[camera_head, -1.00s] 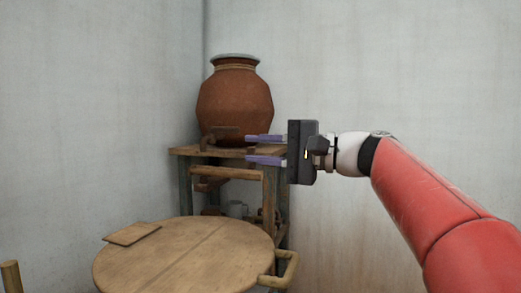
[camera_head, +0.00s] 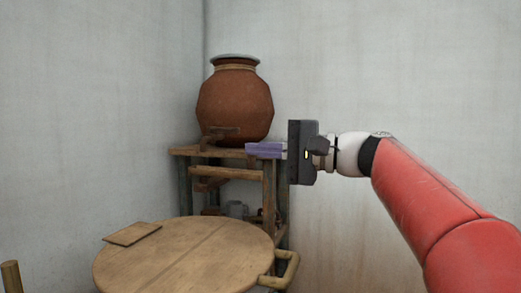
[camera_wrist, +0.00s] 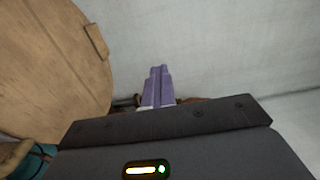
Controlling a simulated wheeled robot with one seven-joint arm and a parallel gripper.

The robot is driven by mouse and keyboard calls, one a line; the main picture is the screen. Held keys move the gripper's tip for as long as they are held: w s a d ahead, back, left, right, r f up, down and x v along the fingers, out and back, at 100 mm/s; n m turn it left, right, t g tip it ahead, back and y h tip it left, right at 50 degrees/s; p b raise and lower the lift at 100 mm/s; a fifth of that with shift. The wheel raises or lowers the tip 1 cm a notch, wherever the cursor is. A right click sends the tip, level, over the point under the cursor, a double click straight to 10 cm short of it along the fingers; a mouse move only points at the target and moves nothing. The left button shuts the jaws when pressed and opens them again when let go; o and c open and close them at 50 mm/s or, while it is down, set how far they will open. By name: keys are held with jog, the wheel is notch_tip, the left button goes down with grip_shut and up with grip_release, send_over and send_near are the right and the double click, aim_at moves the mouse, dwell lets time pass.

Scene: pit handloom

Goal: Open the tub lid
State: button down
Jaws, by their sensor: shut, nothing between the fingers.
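The tub lid (camera_head: 185,258) is a round flat wooden board with a seam across it, low in the front of the head view. A wooden handle (camera_head: 287,270) juts from its right edge. A small flat wooden piece (camera_head: 132,234) lies near its back left rim. The lid also shows at the left of the wrist view (camera_wrist: 50,60). The tub below it is hidden. My gripper (camera_head: 250,150) is shut and empty, its purple fingers together. It is above and to the right of the lid, apart from it, and shows in the wrist view (camera_wrist: 159,72).
A brown clay pot (camera_head: 235,105) with a pale rim stands on a wooden stand (camera_head: 228,174) in the corner behind the lid. Small vessels (camera_head: 237,209) sit on the stand's lower level. Pale walls (camera_head: 400,70) close in the corner. A wooden post end (camera_head: 11,275) shows at lower left.

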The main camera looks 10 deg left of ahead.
jog(key=c, duration=2.1)
grip_release()
jog(key=o, duration=0.4)
jog(key=shift+s+d+f, duration=0.1)
jog(key=shift+s+d, duration=0.05)
jog(key=shift+d, duration=1.8)
jog(key=shift+s+d, duration=0.15)
jog(key=shift+d, duration=1.8)
jog(key=shift+c, duration=0.3)
